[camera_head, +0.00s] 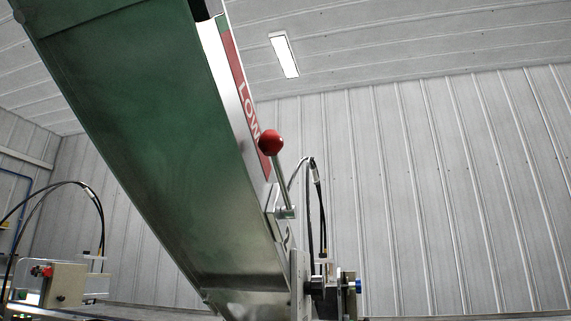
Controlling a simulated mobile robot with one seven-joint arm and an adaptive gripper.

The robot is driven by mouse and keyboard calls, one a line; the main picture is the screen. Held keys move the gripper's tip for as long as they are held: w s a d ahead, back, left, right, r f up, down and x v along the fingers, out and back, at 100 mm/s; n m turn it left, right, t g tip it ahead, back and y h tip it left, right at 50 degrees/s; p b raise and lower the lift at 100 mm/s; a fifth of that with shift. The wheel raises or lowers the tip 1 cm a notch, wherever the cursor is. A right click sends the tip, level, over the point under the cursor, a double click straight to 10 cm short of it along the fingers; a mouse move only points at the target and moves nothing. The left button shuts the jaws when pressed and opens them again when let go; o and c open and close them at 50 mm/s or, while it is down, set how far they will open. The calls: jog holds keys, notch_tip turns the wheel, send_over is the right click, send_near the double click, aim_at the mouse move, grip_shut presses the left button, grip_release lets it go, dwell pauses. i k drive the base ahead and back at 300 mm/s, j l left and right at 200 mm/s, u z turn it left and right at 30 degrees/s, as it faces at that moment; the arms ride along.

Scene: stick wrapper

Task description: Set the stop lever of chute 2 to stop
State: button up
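A lever with a round red knob (271,142) and a thin metal rod (281,182) stands beside the lower right side of a green sloping chute (150,130). The rod tilts up and left from a small metal pivot block (286,212). The knob overlaps a red label (243,90) with white letters that read "LOW", partly covered by the knob. I cannot tell a chute number or a stop mark from this view. My gripper is not in view.
A machine part with cables (318,180) and a blue-ended fitting (357,286) sits at the chute's foot. A beige box (64,285) with a red knob and looping hoses stands at the lower left. The space right of the lever looks clear up to the panelled wall (450,200).

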aim_at(270, 143)
jog(key=k+l, duration=0.35)
jog(key=k+j+u, duration=0.1)
jog(key=k, duration=0.6)
